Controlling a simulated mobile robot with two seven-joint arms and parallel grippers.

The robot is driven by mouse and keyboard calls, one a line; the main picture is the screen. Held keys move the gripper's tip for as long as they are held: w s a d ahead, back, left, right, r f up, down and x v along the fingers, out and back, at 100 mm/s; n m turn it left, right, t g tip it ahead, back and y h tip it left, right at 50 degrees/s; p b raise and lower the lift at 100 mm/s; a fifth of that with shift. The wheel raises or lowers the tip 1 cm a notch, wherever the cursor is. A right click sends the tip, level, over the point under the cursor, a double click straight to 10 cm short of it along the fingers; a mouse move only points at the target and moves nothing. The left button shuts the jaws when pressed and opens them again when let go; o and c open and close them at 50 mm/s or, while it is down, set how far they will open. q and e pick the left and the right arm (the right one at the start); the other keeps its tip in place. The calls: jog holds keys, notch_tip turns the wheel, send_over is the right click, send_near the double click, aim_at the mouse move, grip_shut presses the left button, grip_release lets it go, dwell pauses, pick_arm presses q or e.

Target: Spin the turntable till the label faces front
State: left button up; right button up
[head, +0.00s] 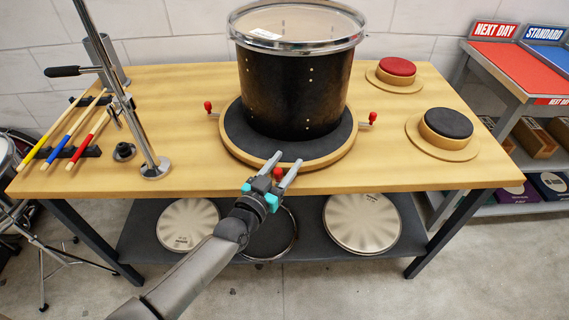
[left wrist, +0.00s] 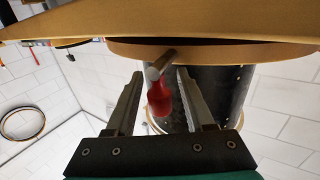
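A black drum (head: 295,95) with a clear top and metal rim stands on the round turntable (head: 238,150), which has a wooden edge and dark top. A small white label (head: 265,33) shows at the drum's top, left of its middle. Red-knobbed handles stick out of the turntable at the left (head: 208,106), right (head: 372,118) and front (head: 277,173). My left gripper (head: 281,166) is at the front handle. In the left wrist view the red knob (left wrist: 159,98) lies between the open fingers (left wrist: 160,74), with gaps beside it. My right gripper is not in view.
A metal stand (head: 152,168) and drumsticks (head: 70,135) occupy the bench's left side. A red pad (head: 397,67) and a black pad (head: 448,123) sit at the right. Drumheads (head: 362,222) lie on the shelf below. The bench front (head: 400,178) is clear right of my gripper.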

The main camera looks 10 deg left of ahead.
pick_arm(q)
grip_shut()
dwell(1.2)
